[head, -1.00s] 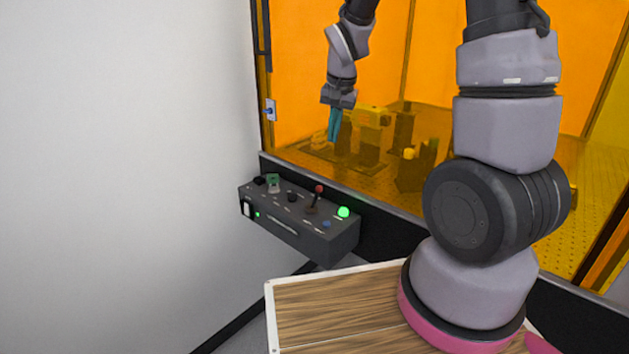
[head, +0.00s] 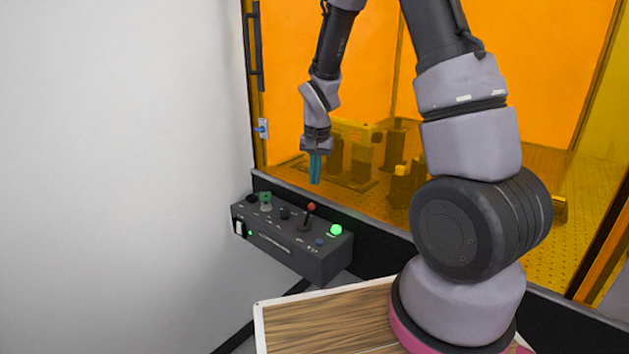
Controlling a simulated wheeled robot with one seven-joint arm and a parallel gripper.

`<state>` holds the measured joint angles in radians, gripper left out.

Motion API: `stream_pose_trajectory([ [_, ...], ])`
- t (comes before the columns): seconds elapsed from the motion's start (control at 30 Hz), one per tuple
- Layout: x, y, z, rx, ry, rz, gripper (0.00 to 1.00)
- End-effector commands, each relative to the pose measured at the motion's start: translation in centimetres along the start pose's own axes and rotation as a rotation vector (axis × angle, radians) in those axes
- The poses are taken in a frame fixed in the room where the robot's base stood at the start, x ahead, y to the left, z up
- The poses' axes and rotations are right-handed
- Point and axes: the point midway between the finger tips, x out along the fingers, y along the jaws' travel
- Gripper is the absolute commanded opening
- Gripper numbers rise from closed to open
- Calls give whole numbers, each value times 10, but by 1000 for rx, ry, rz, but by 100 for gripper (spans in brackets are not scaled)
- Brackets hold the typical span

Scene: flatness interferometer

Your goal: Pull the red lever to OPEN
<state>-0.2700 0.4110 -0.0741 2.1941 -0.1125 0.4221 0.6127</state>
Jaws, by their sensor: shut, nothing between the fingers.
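The red lever (head: 309,213) is a short dark stick with a red ball on top. It stands up from the top face of the dark control box (head: 300,255), right of the box's middle. My gripper (head: 315,182) points down with its teal fingers closed together and empty. In the picture its tips are just above the red ball, with a small gap. I cannot tell how far apart they are in depth. The labels on the box are too small to read.
A green lit lamp (head: 336,230), a blue button (head: 319,242), a dark knob (head: 285,214) and a green-topped switch (head: 266,199) share the box. An orange see-through enclosure (head: 300,60) stands behind. A white wall (head: 120,170) is at left.

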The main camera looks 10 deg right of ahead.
Motion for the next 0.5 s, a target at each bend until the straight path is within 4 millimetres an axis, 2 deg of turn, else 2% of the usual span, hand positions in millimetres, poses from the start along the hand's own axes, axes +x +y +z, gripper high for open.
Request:
stream_pose_trajectory([
  [0.1,24,1,1,0,-4,4,0],
  [0.3,58,1,1,1,-3,3,0],
  [0.5,76,0,0,0,0,0,0],
])
